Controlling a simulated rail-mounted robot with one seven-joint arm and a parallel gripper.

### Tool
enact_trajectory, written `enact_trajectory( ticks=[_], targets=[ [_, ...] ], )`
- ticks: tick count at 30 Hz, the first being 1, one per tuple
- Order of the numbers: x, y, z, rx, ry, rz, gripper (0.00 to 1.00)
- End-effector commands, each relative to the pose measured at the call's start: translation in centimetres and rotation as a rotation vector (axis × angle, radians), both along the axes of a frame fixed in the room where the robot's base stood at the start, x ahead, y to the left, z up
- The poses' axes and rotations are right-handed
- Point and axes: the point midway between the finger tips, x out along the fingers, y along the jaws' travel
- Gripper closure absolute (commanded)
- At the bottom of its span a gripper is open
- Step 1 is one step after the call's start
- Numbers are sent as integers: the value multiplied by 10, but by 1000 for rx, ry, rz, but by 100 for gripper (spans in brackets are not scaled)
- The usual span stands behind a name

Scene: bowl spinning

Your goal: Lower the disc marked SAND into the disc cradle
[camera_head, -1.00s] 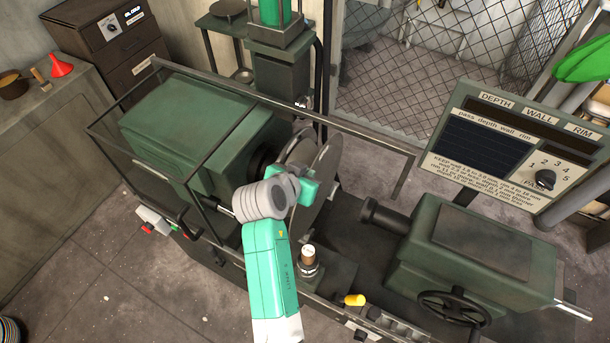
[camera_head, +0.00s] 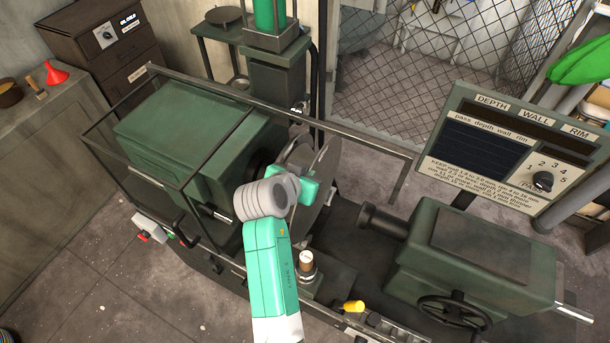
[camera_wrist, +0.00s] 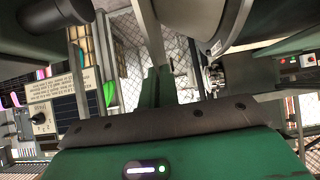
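A large thin grey disc (camera_head: 323,190) stands upright, nearly edge-on, between the headstock and tailstock of a green lathe. I cannot read any SAND marking on it. My gripper (camera_head: 306,190) is at the disc's near face, partly hidden by my own wrist. In the wrist view, my gripper's fingers (camera_wrist: 157,88) are close together at the end of a narrow grey strip, which looks like the disc's edge. The disc appears held between them. I cannot pick out the disc cradle; the arm and disc hide part of the lathe bed.
The green headstock (camera_head: 190,130) is left inside a rail frame (camera_head: 240,92). The green tailstock (camera_head: 465,255) with its dark spindle (camera_head: 382,220) is right. A small capped post (camera_head: 306,262) and yellow knob (camera_head: 353,306) are near the front. A sign panel (camera_head: 500,150) stands right.

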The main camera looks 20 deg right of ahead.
Motion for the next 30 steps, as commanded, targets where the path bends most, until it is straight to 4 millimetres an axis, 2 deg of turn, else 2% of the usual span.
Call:
enact_trajectory(
  ticks=[21,30],
  targets=[
    [2,-1,-15,-1,-3,0,100],
    [2,-1,-15,-1,-3,0,100]
  ],
)
